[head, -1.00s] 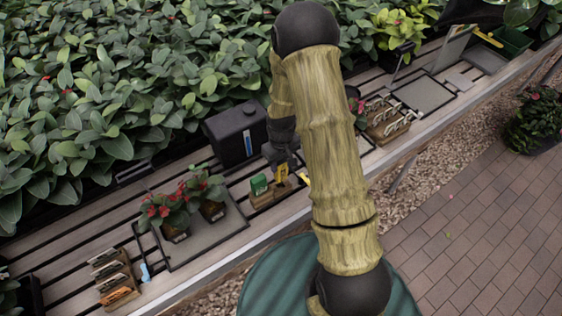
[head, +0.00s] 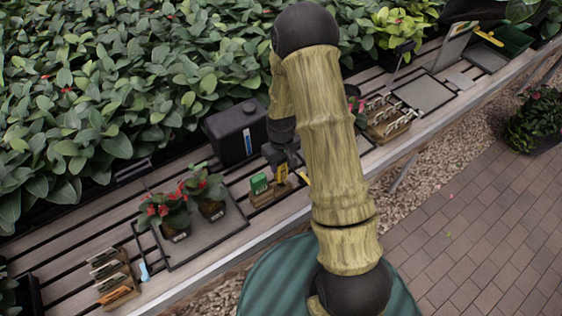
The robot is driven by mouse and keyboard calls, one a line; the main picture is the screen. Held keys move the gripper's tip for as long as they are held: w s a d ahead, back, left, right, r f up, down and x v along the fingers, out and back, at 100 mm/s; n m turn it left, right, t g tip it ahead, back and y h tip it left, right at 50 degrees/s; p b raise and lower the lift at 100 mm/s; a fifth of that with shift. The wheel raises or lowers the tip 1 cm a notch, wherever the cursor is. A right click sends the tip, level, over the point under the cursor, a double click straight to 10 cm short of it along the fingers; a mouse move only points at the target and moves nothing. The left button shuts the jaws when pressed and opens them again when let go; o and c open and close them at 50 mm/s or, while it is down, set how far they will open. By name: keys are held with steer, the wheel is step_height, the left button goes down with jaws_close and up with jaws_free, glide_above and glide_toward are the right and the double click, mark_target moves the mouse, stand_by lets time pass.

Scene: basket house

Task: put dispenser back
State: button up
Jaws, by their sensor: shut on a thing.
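My gripper (head: 281,168) is low over the slatted bench, just right of the black canister. It is shut on a small yellow and black thing (head: 281,175), which looks like the dispenser; its shape is partly hidden by the gripper. The thing is at the right end of a small wooden holder (head: 262,197). A green block (head: 259,183) stands in the left part of that holder. I cannot tell whether the yellow thing rests in the holder or hangs just above it.
The black canister (head: 236,132) stands close behind the holder. Potted red-flowered plants (head: 211,209) stand on a tray (head: 227,229) to the left. A rack of tags (head: 115,281) is at far left, and another rack (head: 392,128) is to the right. Dense foliage borders the back.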

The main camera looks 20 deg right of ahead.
steer(key=shift+f+b, duration=0.5)
steer(key=shift+f, duration=0.45)
steer(key=shift+f+b, duration=0.8)
steer(key=shift+f, duration=0.3)
steer(key=o, duration=0.9)
steer(key=shift+o, duration=0.2)
step_height(320, 180, up, 17)
steer(key=b, duration=0.1)
steer(key=shift+r+b, duration=0.2)
steer(key=shift+b, duration=0.15)
